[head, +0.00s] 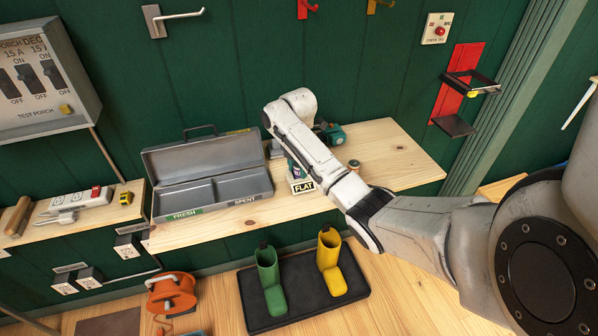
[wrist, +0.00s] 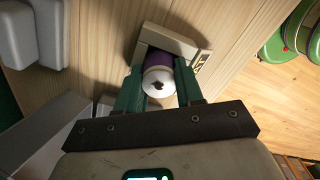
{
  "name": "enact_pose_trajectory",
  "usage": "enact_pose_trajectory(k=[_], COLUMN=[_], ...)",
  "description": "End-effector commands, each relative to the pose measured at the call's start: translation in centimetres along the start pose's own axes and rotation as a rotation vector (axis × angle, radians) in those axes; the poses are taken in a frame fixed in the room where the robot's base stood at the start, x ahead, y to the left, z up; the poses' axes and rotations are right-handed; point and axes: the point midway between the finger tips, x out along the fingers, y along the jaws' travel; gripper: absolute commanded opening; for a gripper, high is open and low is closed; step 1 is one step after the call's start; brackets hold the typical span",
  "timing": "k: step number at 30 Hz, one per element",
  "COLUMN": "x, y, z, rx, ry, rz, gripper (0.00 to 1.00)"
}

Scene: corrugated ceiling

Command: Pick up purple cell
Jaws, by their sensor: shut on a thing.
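The purple cell (wrist: 158,83) is a short cylinder with a purple side and a white end with a dark mark, seen in the wrist view. My gripper (wrist: 160,90) has its two green fingers closed on either side of it. The cell is at a pale holder (wrist: 172,38) on the wooden bench; I cannot tell whether it still touches it. In the head view a bit of the purple cell (head: 296,171) shows behind the "FLAT" label (head: 303,186), with my arm partly hiding my gripper there.
A grey open box (head: 208,178) with "FRESH" and "SPENT" compartments stands left of the gripper on the bench (head: 405,160). A small round object (head: 354,164) lies right of my arm.

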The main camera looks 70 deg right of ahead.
Motion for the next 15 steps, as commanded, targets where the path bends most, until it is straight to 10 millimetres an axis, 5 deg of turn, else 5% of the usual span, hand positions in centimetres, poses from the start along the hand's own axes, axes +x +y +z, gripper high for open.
enact_pose_trajectory(k=[6, 15], x=[-0.05, -0.25], y=[0.02, 0.05], z=[0.02, 0.03], rx=[0.000, 0.000], ry=[-0.001, -0.001], rz=[0.001, 0.001], gripper=[0.00, 0.00])
